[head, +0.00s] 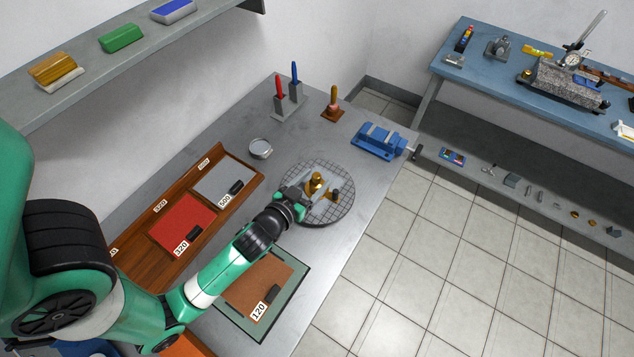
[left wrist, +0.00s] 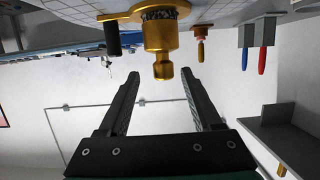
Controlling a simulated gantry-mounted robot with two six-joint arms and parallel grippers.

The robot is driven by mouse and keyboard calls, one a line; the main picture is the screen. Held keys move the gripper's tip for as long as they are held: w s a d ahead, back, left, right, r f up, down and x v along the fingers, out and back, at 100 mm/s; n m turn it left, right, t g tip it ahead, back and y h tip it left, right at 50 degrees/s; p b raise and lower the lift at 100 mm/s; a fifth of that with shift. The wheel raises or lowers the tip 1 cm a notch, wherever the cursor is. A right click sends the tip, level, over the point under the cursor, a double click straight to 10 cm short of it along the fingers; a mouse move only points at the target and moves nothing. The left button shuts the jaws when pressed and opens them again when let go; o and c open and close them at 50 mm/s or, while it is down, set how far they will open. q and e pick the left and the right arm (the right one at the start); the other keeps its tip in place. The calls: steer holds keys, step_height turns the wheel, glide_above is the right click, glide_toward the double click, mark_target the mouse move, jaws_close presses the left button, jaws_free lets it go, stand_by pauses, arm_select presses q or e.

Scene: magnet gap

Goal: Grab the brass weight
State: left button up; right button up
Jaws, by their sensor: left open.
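The brass weight (head: 316,180) stands on a round gridded plate (head: 345,178) on the grey bench. In the left wrist view, which looks upside down, the brass weight (left wrist: 162,34) has a wide body and a narrower knob. My left gripper (head: 304,196) is close beside the weight. In the left wrist view the left gripper (left wrist: 160,78) is open, and the knob shows between its fingertips in the picture. I cannot tell whether they touch. My right gripper is not in view.
A small round tin (head: 260,148) and a blue vise (head: 380,141) are near the plate. Red and blue handled tools (head: 288,92) stand behind. Sanding sheets marked 320 (head: 182,222) and 120 (head: 262,285) lie at left and front. The bench edge is just right of the plate.

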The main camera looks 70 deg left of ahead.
mark_target(319, 174)
arm_select(q)
steer(key=shift+b+x, duration=0.45)
steer(key=shift+x, duration=2.3)
steer(key=shift+s+a+f, duration=0.15)
steer(key=shift+s, duration=0.05)
steer(key=shift+c, duration=0.3)
jaws_close()
